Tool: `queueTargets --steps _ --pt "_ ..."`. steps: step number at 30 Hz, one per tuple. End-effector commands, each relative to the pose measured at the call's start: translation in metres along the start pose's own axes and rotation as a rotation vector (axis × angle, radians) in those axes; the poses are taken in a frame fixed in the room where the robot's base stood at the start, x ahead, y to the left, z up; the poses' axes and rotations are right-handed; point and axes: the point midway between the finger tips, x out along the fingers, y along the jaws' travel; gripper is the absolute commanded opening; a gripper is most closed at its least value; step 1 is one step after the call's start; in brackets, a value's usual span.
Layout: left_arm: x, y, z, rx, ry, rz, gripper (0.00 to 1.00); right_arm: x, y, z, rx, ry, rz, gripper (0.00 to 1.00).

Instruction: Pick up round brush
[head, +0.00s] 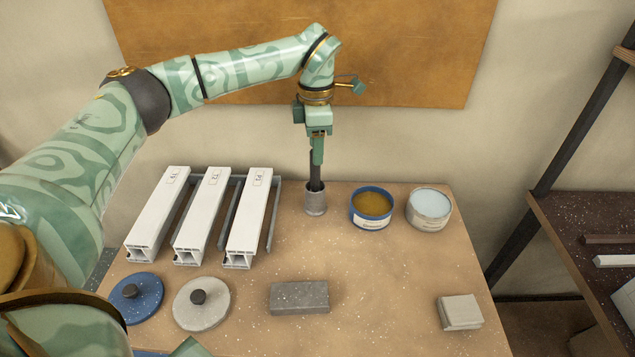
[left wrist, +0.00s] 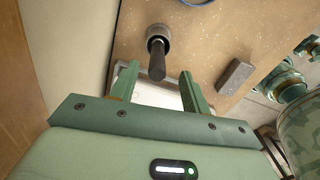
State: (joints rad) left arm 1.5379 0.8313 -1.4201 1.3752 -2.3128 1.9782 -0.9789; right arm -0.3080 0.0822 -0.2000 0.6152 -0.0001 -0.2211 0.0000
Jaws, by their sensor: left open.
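The round brush (head: 316,171) stands upright with its dark handle up in a grey speckled cup (head: 315,203) at the back of the bench. Its lower end is hidden in the cup. My left gripper (head: 317,157) points down over the brush, at the top of the handle. In the left wrist view the gripper (left wrist: 158,84) is open, its two green fingers apart. The handle (left wrist: 157,62) shows with its end around the gap between the fingertips, and the cup (left wrist: 159,32) is beyond it. I cannot tell whether a finger touches the handle. My right gripper does not show clearly.
Three white profiles (head: 203,215) lie left of the cup. A blue tin (head: 372,222) and a grey tin (head: 429,224) stand to its right. Blue (head: 148,303) and grey (head: 216,314) lids, a grey block (head: 299,309) and a pale pad (head: 460,320) lie in front.

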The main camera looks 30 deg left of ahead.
Motion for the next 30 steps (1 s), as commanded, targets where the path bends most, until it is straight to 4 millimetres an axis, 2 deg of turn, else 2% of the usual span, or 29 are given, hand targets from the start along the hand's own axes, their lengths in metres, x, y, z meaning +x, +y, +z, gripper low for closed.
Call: queueTargets --steps 1,10,17,24,26,29,30 --pt "0.011 0.000 0.000 0.000 0.001 -0.002 0.47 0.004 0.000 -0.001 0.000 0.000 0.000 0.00" --pt "0.033 0.002 -0.001 -0.002 -0.001 -0.001 0.47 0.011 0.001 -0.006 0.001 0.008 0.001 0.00" --pt "0.071 0.004 -0.002 -0.001 0.000 -0.003 0.47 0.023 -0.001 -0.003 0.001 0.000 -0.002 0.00" --pt "0.073 0.004 -0.002 -0.001 -0.002 0.000 0.47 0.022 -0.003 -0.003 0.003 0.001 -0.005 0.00" --pt "0.073 0.004 -0.002 -0.001 -0.002 0.000 0.33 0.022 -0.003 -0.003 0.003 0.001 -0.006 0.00" --pt "0.073 0.004 -0.002 -0.001 -0.002 0.000 0.05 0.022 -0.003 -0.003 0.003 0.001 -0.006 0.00" --pt "0.073 0.004 -0.002 -0.001 -0.002 0.000 0.00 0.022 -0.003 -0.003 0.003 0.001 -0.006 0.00"
